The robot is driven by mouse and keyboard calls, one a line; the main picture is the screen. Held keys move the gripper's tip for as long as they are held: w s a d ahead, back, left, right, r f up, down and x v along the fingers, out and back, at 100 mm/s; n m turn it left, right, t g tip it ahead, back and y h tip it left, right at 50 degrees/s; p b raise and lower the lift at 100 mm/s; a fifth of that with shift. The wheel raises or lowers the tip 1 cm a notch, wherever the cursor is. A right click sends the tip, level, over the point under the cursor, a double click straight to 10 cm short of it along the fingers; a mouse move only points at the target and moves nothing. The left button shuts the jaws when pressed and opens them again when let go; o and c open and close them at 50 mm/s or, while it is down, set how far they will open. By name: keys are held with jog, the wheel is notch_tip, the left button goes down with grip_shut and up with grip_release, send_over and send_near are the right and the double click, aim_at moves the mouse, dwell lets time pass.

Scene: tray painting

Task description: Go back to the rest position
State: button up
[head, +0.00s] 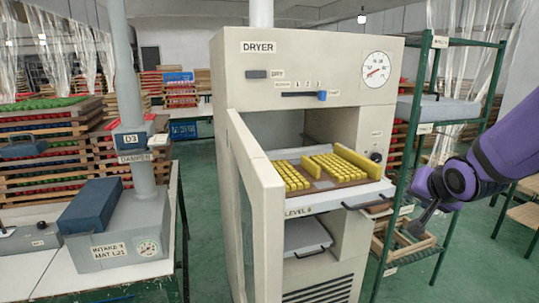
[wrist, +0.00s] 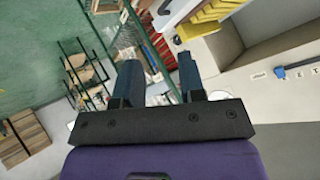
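My gripper (wrist: 158,82) shows in the wrist view with its two dark fingers apart and nothing between them. In the head view my purple arm comes in from the right edge, and my gripper (head: 420,222) hangs in front of the green rack, right of the dryer; its fingers are small there. The cream dryer (head: 295,62) stands in the middle with its door (head: 258,215) swung open. A pulled-out shelf (head: 345,197) holds a tray with rows of yellow pieces (head: 291,176). The gripper is apart from the tray.
A green metal rack (head: 415,95) stands close to my arm. At the left, a table carries a grey damper box (head: 118,230) with a blue block (head: 90,205). Stacked trays of red and green pieces (head: 45,118) stand behind.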

jog(key=s+a+r+n+g, duration=0.1)
jog(key=s+r+n, duration=0.1)
jog(key=s, duration=0.5)
jog(key=s+a+r+n+g, duration=0.1)
jog(key=s+r, duration=0.3)
jog(key=s, duration=0.4)
jog(key=s+a+r+n+g, duration=0.1)
jog(key=s+r+n+g, duration=0.1)
jog(key=s, duration=0.6)
notch_tip(320, 180, up, 2)
jog(key=shift+a+r+n+g+y, duration=0.1)
jog(key=shift+a+n+g+y, duration=0.25)
jog(key=shift+n, duration=0.35)
